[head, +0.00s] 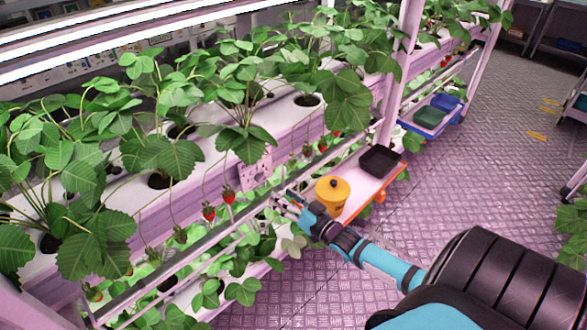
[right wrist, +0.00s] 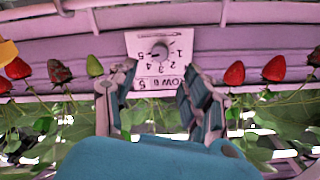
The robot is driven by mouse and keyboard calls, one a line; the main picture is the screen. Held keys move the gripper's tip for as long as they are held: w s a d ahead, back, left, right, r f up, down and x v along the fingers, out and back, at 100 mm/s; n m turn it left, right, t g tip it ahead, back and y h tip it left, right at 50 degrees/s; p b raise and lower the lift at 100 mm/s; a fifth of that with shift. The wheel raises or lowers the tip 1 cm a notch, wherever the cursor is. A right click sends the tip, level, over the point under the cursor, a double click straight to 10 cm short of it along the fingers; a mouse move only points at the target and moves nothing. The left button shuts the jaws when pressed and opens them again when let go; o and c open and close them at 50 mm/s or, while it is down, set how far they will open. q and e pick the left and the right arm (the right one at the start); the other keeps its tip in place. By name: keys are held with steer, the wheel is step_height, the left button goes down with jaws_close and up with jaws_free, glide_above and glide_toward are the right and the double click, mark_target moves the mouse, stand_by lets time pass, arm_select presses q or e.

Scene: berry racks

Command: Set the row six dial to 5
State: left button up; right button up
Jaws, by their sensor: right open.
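The dial panel (head: 255,171) is a pale plate on the front of the planted rack in the head view. In the right wrist view the panel (right wrist: 160,58) appears upside down, with row six lettering and numbers from 1 to 5 around a round grey knob (right wrist: 161,50). The knob's exact setting is too small to read surely. My right gripper (head: 287,203) is open and empty, in front of the panel and to its right in the head view. In the right wrist view its fingers (right wrist: 157,92) stand apart below the knob, not touching it. My left gripper is out of view.
Red strawberries (head: 208,211) hang along the rack on both sides of the panel. A rail (head: 228,234) runs along the front. The floor aisle (head: 480,150) is clear.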

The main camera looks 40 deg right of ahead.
steer(key=shift+s+d, duration=0.15)
steer(key=shift+s, duration=1.65)
steer(key=shift+f, duration=0.1)
